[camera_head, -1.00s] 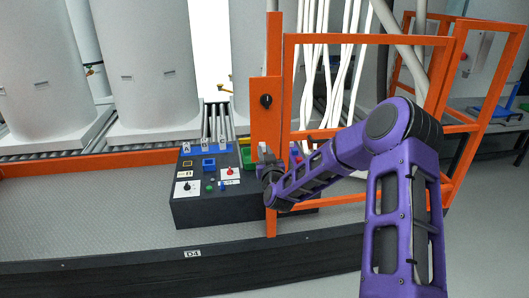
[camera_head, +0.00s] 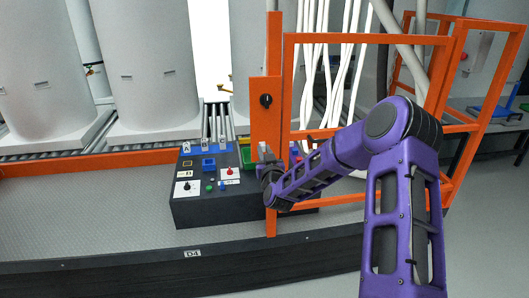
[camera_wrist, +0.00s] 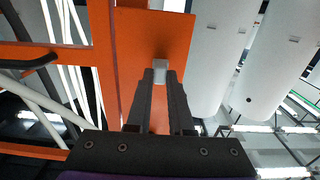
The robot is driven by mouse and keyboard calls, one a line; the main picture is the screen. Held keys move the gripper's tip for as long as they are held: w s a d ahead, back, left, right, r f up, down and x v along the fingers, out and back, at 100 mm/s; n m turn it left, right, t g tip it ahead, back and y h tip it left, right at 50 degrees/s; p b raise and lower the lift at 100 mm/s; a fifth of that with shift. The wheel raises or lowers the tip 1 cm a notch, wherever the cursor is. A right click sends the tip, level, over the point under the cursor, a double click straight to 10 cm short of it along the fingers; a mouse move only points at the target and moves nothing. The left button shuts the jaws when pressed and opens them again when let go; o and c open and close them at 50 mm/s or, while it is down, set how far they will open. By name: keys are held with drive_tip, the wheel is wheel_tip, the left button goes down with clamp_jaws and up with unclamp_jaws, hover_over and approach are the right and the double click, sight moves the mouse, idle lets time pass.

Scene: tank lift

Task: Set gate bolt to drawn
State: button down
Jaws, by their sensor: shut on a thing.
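The gate bolt shows as a small pale grey block (camera_wrist: 160,63) against an orange plate in the wrist view. My gripper (camera_wrist: 160,76) has its two dark fingers close on either side of this block and is shut on it. In the head view my gripper (camera_head: 263,156) is at the lower part of the orange post plate (camera_head: 259,125), mostly hidden behind my purple wrist. The orange gate (camera_head: 365,40) stands to the right of the post. How far the bolt is drawn cannot be told.
A dark control console (camera_head: 205,208) with knobs and buttons stands just left of my gripper. A black knob (camera_head: 266,100) is higher on the post plate. Pale tanks (camera_head: 150,70) stand behind on rollers. The grey deck (camera_head: 80,210) at left is clear.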

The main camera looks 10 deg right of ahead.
drive_tip(key=shift+a+b, duration=0.5)
drive_tip(key=c, duration=0.8)
unclamp_jaws()
drive_tip(key=s, duration=1.7)
drive_tip(key=shift+s, duration=0.2)
